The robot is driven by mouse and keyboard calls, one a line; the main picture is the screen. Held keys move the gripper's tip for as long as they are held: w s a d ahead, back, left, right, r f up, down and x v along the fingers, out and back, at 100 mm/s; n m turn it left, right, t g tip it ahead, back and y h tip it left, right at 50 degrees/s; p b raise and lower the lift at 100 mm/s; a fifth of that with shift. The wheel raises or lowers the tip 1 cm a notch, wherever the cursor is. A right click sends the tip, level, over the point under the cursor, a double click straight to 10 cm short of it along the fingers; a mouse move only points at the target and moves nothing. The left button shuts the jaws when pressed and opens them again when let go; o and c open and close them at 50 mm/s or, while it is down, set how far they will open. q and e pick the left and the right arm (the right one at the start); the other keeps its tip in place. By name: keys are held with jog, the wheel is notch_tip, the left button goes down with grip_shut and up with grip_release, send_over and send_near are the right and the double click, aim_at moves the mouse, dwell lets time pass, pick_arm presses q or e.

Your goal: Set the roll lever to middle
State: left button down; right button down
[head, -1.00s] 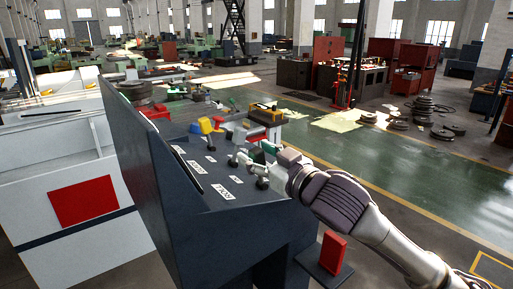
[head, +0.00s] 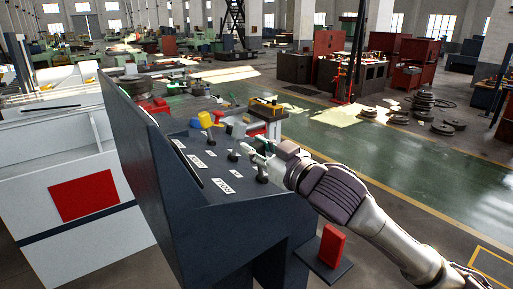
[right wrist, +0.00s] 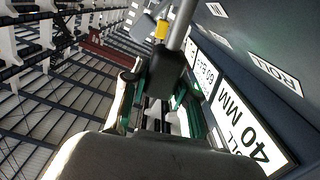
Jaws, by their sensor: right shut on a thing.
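The dark sloped control console (head: 190,225) stands in the middle of the head view, with a row of levers and white label plates. My right gripper (head: 262,153) is over its right part, shut on a lever that I take to be the roll lever (head: 262,177). The fingers hide most of that lever, so its exact position is hard to tell. In the right wrist view, the gripper's fingers (right wrist: 158,120) are close to a dark block with a grey shaft (right wrist: 165,65). A label reading ROLL (right wrist: 275,75) lies beside them. My left gripper is not in view.
A yellow-knobbed lever (head: 206,119) and another lever (head: 233,143) stand farther along the panel, left of my gripper. A red block (head: 333,245) sits at the console's lower right.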

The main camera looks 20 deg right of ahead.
jog(key=shift+w+d+r+m+p, duration=0.15)
jog(key=shift+d+m+p, duration=0.2)
jog(key=shift+m, duration=0.15)
jog(key=d+m+p, duration=0.1)
jog(key=m, duration=0.1)
jog(key=w+d+m+p, duration=0.1)
jog(key=shift+d+m, duration=0.35)
jog(key=shift+m, duration=0.05)
jog(key=shift+w+d+f+m, duration=0.1)
jog(key=shift+d+f+m, duration=0.2)
jog(key=shift+m, duration=0.1)
jog(key=c, duration=0.9)
grip_release()
